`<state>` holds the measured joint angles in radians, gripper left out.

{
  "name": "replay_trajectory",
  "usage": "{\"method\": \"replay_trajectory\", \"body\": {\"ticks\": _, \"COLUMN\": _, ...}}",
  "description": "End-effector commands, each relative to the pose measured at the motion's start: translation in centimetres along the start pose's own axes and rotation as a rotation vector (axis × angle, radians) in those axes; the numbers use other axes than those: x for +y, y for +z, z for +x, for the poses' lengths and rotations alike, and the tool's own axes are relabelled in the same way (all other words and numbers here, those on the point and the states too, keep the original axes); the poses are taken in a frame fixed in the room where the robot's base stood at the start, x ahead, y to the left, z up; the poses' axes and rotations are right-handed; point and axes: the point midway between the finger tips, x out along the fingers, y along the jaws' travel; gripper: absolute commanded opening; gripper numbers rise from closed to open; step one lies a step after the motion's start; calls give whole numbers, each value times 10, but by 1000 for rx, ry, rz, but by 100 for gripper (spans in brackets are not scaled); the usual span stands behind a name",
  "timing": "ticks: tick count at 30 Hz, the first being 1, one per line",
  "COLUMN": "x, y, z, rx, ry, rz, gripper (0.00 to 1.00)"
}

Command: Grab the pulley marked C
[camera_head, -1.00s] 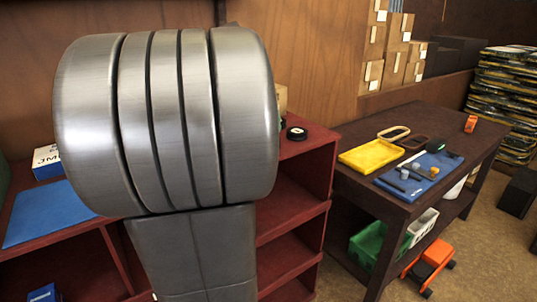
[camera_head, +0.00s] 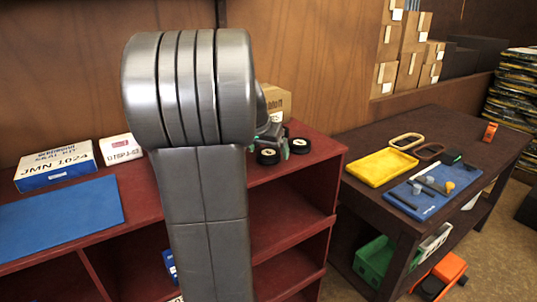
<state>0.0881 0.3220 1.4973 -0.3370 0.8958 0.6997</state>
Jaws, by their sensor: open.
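Two small black pulleys with pale centres sit on the red shelf top, just right of my arm. One pulley (camera_head: 300,145) is farther right, the other pulley (camera_head: 268,156) is nearer my arm. Their letters are too small to read, so I cannot tell which is C. My gripper (camera_head: 271,146) shows partly behind my arm, with greenish fingertips, above and beside the pulleys. It is open with nothing seen between its fingers. Much of it is hidden by my arm.
The red shelf top (camera_head: 315,161) also bears a blue mat (camera_head: 62,215), a blue-and-white box (camera_head: 55,166), a white box (camera_head: 119,148) and a cardboard box (camera_head: 275,99) behind the gripper. The dark table (camera_head: 440,120) at right bears a yellow tray (camera_head: 381,167) and a blue board (camera_head: 432,188).

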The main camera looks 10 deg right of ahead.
Motion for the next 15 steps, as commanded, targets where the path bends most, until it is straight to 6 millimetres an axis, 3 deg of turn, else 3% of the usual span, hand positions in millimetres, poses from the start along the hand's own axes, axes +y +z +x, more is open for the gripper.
{"method": "replay_trajectory", "body": {"ticks": 9, "x": 0, "y": 0, "z": 6, "rx": 1, "ry": -1, "rz": 0, "gripper": 88}}
{"method": "replay_trajectory", "body": {"ticks": 15, "x": 0, "y": 0, "z": 5, "rx": 1, "ry": -1, "rz": 1, "gripper": 48}}
